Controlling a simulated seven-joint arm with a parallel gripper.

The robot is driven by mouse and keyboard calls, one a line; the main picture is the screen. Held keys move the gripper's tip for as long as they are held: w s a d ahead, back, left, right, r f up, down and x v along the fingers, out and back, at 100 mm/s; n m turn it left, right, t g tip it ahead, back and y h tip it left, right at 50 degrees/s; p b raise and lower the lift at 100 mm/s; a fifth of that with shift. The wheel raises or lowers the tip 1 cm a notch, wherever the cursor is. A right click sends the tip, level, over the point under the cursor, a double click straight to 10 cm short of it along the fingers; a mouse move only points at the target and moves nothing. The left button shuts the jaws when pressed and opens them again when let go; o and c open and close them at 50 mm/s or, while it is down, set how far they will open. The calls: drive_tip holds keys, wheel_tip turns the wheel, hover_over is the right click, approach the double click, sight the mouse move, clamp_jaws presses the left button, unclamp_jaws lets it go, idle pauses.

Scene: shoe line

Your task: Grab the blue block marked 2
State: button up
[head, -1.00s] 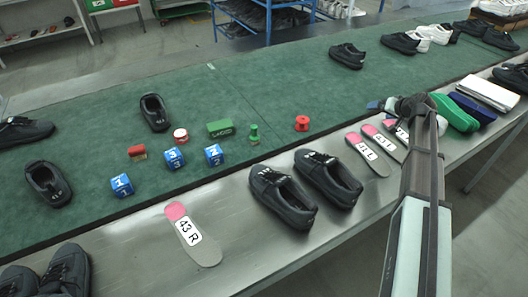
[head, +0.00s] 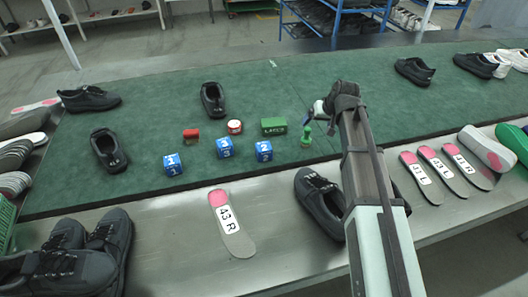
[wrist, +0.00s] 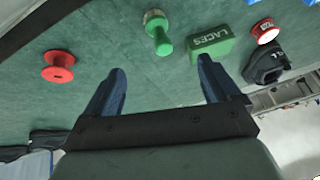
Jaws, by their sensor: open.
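The blue block marked 2 (head: 264,151) sits on the green mat, the rightmost of three blue blocks. A block marked 1 (head: 172,164) is farthest left. A third block (head: 224,148) stands between them, its mark hard to read. My gripper (head: 318,110) is above the mat, to the right of and beyond the block marked 2. In the wrist view my gripper (wrist: 161,72) has its two blue fingers wide apart with nothing between them.
Near the block marked 2 are a green LACES box (head: 273,126) and a green peg-shaped piece (head: 306,136). A red spool (wrist: 58,66) shows in the wrist view. A red-and-white tin (head: 235,127) and a red piece (head: 191,135) stand left. Black shoes (head: 320,203) are nearer.

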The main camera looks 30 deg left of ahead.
drive_tip(key=n+h, duration=0.1)
drive_tip(key=n, duration=0.1)
approach(264, 146)
drive_tip(key=x, duration=0.4)
drive_tip(key=shift+w+a+f, duration=0.15)
drive_tip(key=shift+a, duration=0.25)
drive_tip(key=shift+d+x, duration=0.2)
drive_tip(key=shift+x, duration=1.3)
drive_tip(key=shift+d+x, duration=0.15)
drive_tip(key=shift+x, duration=1.4)
drive_tip(key=shift+s+f, duration=0.15)
drive_tip(key=shift+s, duration=0.05)
drive_tip(key=c, duration=1.1)
